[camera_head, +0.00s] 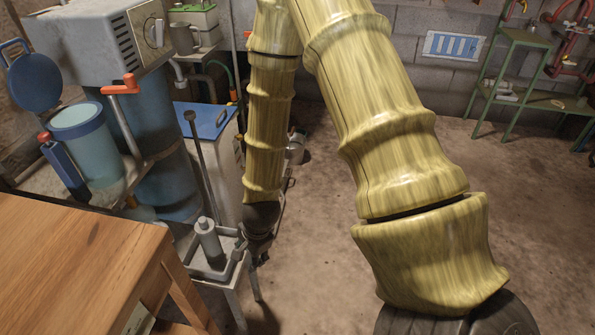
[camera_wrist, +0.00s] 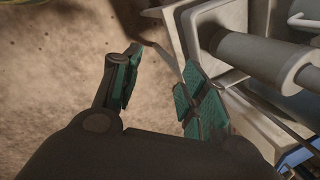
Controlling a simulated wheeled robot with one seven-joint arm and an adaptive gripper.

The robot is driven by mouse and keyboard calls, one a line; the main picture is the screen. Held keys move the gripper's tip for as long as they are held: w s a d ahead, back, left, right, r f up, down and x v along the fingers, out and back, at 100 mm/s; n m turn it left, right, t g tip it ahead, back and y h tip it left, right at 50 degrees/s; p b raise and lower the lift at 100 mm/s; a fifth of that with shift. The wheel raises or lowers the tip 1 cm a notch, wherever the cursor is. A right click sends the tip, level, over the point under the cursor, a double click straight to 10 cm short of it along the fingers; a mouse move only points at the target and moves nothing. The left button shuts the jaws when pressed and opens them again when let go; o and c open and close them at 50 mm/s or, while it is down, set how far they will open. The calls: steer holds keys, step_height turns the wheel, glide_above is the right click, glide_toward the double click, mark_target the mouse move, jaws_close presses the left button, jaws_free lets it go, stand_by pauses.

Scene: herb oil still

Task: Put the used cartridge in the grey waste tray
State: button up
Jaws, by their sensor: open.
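The grey waste tray (camera_head: 213,272) sits on a small grey stand beside the wooden table. A grey cylinder with a narrower top, seemingly the used cartridge (camera_head: 208,243), stands upright within the tray's outline. In the wrist view, the tray (camera_wrist: 190,27) and the cartridge (camera_wrist: 250,50) are at the right. My gripper (camera_head: 260,248) is just right of the tray in the head view. In the wrist view, my gripper (camera_wrist: 160,88) is open, with nothing between its fingers. One finger overlaps the tray's edge; I cannot tell whether they touch.
The wooden table (camera_head: 80,262) fills the lower left. Behind it stand a grey machine (camera_head: 95,45) with a blue body and a light blue open vessel (camera_head: 85,145). A thin dark rod (camera_head: 202,165) rises behind the tray. The floor (camera_head: 325,255) to the right is clear.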

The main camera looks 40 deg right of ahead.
steer(key=s+a+f+n+g, duration=0.1)
steer(key=s+f+n, duration=0.7)
steer(key=s, duration=0.3)
steer(key=s+a+f+n+g+h, duration=0.1)
steer(key=s+f+n, duration=0.7)
steer(key=s+n, duration=0.1)
steer(key=shift+s+g, duration=0.3)
steer(key=shift+s, duration=0.55)
steer(key=shift+f, duration=0.1)
steer(key=shift+c, duration=0.8)
steer(key=shift+d, duration=0.1)
